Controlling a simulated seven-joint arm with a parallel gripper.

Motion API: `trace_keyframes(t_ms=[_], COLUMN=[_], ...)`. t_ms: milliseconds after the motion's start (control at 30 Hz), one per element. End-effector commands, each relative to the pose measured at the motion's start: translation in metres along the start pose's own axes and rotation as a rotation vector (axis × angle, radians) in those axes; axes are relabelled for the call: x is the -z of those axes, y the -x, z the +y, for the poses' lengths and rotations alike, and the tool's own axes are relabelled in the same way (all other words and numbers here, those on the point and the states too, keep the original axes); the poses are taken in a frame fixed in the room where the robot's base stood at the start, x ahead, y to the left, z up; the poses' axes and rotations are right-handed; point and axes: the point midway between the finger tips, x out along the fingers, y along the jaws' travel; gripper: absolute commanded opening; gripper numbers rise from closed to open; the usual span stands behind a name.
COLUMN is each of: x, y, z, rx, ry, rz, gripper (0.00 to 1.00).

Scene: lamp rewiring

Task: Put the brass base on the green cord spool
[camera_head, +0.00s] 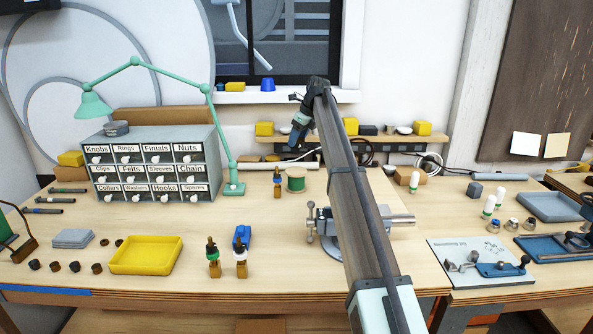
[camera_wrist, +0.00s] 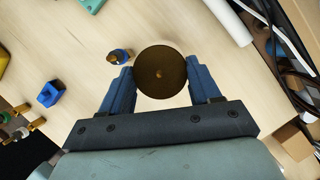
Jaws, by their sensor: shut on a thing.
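In the wrist view the brass base (camera_wrist: 160,72) is a round, dark brass disc with a small knob at its centre. My gripper (camera_wrist: 160,78) is shut on it, with one blue finger at each side. In the head view my gripper (camera_head: 296,138) is raised over the back of the bench, above the green cord spool (camera_head: 296,179). The spool stands upright on the wood, with pale end discs and green cord. A clear gap shows between gripper and spool. The spool is not seen in the wrist view; the disc may hide it.
A vise (camera_head: 325,228) stands in front, right of the spool. The teal lamp (camera_head: 234,188) is to the left. A white tube (camera_head: 292,165) lies behind.

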Motion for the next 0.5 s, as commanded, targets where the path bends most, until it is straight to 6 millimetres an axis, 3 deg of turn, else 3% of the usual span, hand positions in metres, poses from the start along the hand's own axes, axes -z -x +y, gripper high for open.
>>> trace_keyframes(t_ms=[500], x=[0.022], y=[-0.057], z=[0.002], rx=[0.000], ry=[0.002], rz=[-0.001], gripper=[0.17])
